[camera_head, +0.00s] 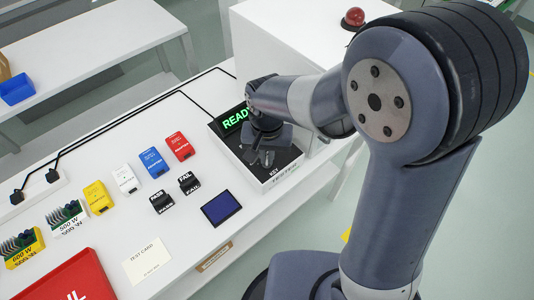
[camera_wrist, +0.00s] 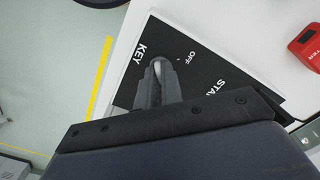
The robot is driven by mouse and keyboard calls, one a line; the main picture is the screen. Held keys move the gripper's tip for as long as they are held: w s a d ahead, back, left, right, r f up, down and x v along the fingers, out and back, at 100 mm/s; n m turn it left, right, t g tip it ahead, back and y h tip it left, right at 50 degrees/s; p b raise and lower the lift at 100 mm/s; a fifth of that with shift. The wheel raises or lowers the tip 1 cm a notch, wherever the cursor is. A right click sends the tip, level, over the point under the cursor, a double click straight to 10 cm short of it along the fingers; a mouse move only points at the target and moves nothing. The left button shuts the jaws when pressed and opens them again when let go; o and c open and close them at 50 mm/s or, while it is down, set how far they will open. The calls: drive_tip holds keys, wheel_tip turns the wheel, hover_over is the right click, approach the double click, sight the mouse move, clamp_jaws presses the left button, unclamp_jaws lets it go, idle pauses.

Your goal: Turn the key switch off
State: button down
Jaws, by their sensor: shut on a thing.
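The tester (camera_head: 290,178) is a white box with a black top panel and a screen (camera_head: 235,118) showing green text that starts "READ"; my arm hides the rest. "KEY" is printed near the panel's front edge. In the wrist view, the black panel (camera_wrist: 207,62) carries the words "KEY", "OFF" and part of "STA". The silver key (camera_wrist: 159,68) shows between the fingertips, beside "OFF". My gripper (camera_wrist: 157,84) is shut on the key; it also shows over the panel in the head view (camera_head: 266,155). Which mark the key points to cannot be told.
Red (camera_head: 178,147), blue (camera_head: 153,163), white and yellow modules stand left of the tester. Two black blocks (camera_head: 162,201), a dark blue pad (camera_head: 222,209), a test card (camera_head: 149,261) and a red tray (camera_head: 65,278) lie nearer. A red button (camera_head: 355,17) stands behind.

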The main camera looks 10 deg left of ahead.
drive_tip(key=shift+n, duration=0.3)
drive_tip(key=n, duration=0.3)
drive_tip(key=shift+n, duration=0.3)
drive_tip(key=n, duration=0.4)
drive_tip(key=shift+n, duration=0.3)
drive_tip(key=n, duration=0.4)
drive_tip(key=shift+n, duration=2.2)
drive_tip(key=c, duration=1.6)
unclamp_jaws()
drive_tip(key=shift+o, duration=0.2)
